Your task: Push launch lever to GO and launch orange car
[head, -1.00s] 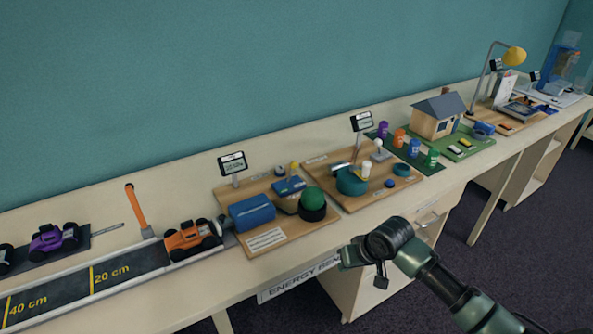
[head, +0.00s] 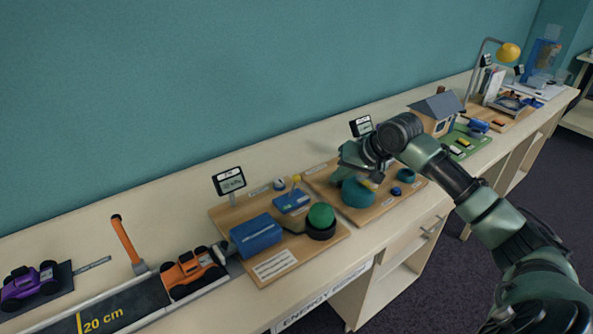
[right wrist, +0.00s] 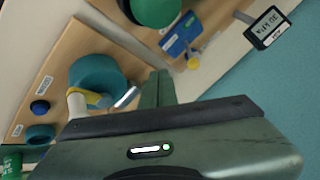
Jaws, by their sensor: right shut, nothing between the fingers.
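The orange launch lever (head: 127,240) stands up from its base on the table, its top leaning left in the head view. The orange car (head: 192,272) sits beside it at the right end of the dark track (head: 140,300). My right gripper (head: 352,158) is shut and empty, above the wooden board with teal round parts, well to the right of lever and car. In the right wrist view its shut fingers (right wrist: 158,88) hang beside a teal cylinder; lever and car are not in that view. My left gripper is not in view.
A board with a blue box (head: 255,235) and a green dome (head: 321,216) stands between my right gripper and the car. A purple car (head: 32,283) sits at the far left. A small display (head: 229,182) rises behind the first board. Bare table lies behind the lever.

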